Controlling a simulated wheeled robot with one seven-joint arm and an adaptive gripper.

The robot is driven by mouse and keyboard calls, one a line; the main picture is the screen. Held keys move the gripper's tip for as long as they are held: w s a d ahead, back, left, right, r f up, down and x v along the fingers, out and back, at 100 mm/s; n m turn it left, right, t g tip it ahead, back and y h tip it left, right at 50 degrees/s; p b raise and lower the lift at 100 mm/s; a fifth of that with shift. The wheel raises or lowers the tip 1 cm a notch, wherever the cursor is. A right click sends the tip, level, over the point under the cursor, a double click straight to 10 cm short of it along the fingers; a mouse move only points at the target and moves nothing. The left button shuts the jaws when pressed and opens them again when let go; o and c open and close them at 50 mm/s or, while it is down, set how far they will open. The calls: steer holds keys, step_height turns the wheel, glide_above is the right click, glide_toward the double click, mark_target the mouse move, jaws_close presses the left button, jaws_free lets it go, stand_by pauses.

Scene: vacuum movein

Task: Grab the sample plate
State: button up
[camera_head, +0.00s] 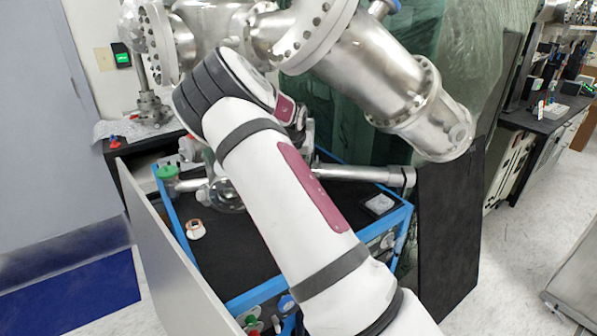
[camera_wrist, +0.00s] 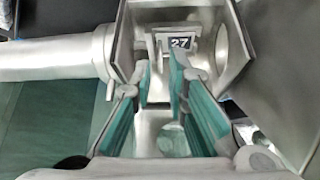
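A small metal plate with a black label reading "27" (camera_wrist: 180,43) sits inside an open metal chamber (camera_wrist: 236,45) in the wrist view. I take it to be the sample plate. My gripper (camera_wrist: 161,82) points into the chamber, with its teal-padded fingers apart and no object clearly held between them. The fingertips are just below the label in the picture; I cannot tell whether they touch the plate. In the head view my arm hides the gripper and the plate.
A metal tube (camera_wrist: 50,57) joins the chamber's left side. In the head view, large steel vacuum parts (camera_head: 385,75) hang above a blue-framed cart (camera_head: 398,218) with a dark top.

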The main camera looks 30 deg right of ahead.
steer(key=x, duration=0.3)
steer(key=shift+w+d+f, duration=0.1)
steer(key=shift+w+f, duration=0.05)
jaws_close()
